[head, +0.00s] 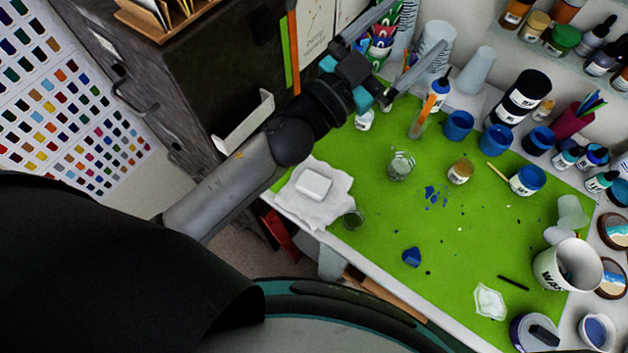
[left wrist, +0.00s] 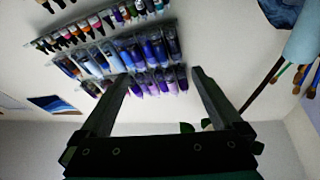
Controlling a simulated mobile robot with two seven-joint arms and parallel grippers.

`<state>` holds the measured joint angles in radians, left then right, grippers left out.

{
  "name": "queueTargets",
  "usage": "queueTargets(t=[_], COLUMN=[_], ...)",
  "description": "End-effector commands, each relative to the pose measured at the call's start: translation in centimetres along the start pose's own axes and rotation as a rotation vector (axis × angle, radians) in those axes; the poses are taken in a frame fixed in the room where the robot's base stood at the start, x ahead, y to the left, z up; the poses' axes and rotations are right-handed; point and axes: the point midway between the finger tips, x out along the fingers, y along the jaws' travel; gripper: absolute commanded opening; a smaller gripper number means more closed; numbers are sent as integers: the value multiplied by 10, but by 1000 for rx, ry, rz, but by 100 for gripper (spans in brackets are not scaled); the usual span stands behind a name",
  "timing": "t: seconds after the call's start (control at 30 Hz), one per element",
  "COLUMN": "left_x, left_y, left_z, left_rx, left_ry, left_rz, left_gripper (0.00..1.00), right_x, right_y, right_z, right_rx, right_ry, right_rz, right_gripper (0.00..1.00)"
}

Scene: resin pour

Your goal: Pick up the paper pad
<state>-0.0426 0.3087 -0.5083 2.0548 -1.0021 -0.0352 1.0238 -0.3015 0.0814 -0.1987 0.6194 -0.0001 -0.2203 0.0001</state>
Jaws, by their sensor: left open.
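A white block that looks like the paper pad (head: 313,184) lies on a crumpled white sheet (head: 335,205) at the left corner of the green mat. My left gripper (head: 420,26) is raised over the back of the table, well away from the pad and pointing up and right in the head view. Its two fingers stand apart with nothing between them, as the left wrist view (left wrist: 158,78) also shows. The pad is not in the left wrist view. My right gripper is not in view.
The green mat (head: 385,215) is open in the middle, with blue blobs and a clear cup (head: 401,166). Paint jars and bottles crowd its back and right edges. A white bucket (head: 567,266) stands at right. In the left wrist view, paint tubes (left wrist: 140,50) hang on the wall.

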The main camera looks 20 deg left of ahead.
Motion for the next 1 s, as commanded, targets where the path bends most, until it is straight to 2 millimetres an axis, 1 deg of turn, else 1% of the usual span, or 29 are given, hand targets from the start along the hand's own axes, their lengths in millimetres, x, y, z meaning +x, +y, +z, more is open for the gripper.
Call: queueTargets(t=[0.03, 0.07, 0.1, 0.17, 0.2, 0.27, 0.3, 0.33, 0.4, 0.47, 0.5, 0.57, 0.6, 0.67, 0.7, 0.77, 0.8, 0.9, 1.0], left_x=[6, 8, 7, 3, -2, -13, -22, -30, -49, -67, -79, -97, -109, -125, -134, -146, -152, -164, -172], left_y=[21, 36, 55, 83, 102, 126, 140, 148, 162, 167, 165, 156, 146, 126, 110, 86, 69, 34, 11], left_z=[-15, -22, -29, -34, -33, -27, -20, -12, 9, 32, 48, 73, 89, 111, 123, 137, 144, 154, 158], left_rx=[24, 35, 50, 76, 95, 128, 152, 171, 221, 269, 303, 357, 396, 452, 488, 538, 568, 626, 661], left_ry=[58, 87, 115, 137, 137, 115, 85, 54, -42, -154, -241, -393, -502, -675, -789, -951, -1049, -1247, -1373], left_rz=[112, 183, 281, 434, 538, 691, 792, 865, 1024, 1146, 1215, 1301, 1345, 1384, 1394, 1389, 1375, 1323, 1273], left_gripper=[100, 100, 100, 100, 100, 100, 100, 100, 100, 100, 100, 100, 100, 100, 100, 100, 100, 100, 100], right_x=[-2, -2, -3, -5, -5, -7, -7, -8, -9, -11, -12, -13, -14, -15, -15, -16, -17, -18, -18], right_y=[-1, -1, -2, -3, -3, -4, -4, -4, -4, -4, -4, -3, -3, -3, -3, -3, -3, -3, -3], right_z=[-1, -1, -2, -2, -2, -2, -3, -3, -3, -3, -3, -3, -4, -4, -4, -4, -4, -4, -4], right_rx=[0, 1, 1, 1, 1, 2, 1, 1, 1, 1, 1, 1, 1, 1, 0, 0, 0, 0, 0], right_ry=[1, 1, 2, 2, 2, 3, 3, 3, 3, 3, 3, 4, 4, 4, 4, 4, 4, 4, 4], right_rz=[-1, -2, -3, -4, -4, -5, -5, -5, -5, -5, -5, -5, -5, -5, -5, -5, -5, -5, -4], right_gripper=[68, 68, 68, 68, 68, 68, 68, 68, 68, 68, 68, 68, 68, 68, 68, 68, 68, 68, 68])
